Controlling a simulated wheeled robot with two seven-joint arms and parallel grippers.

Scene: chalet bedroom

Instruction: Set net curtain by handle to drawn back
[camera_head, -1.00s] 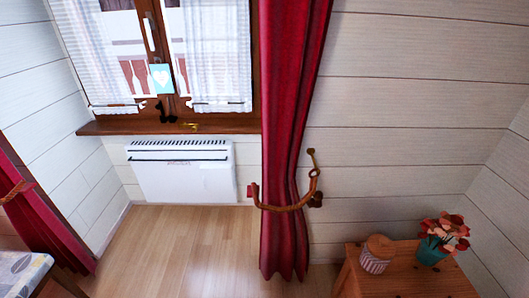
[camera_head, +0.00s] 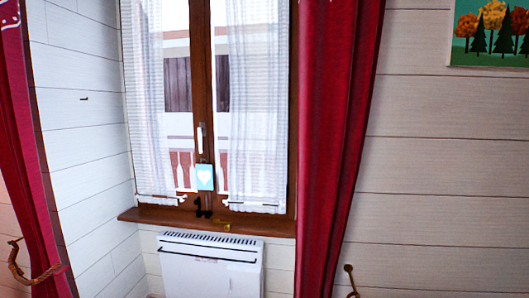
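Two sheer white net curtains hang at the window, a left one (camera_head: 153,110) and a right one (camera_head: 253,110), each over its own pane. Both hang down close to the sill. Neither of my grippers is in view.
Red curtains hang at the left (camera_head: 25,150) and right (camera_head: 335,140) of the window. A white heater (camera_head: 210,265) is below the wooden sill (camera_head: 200,219). A tree picture (camera_head: 490,33) is on the right wall.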

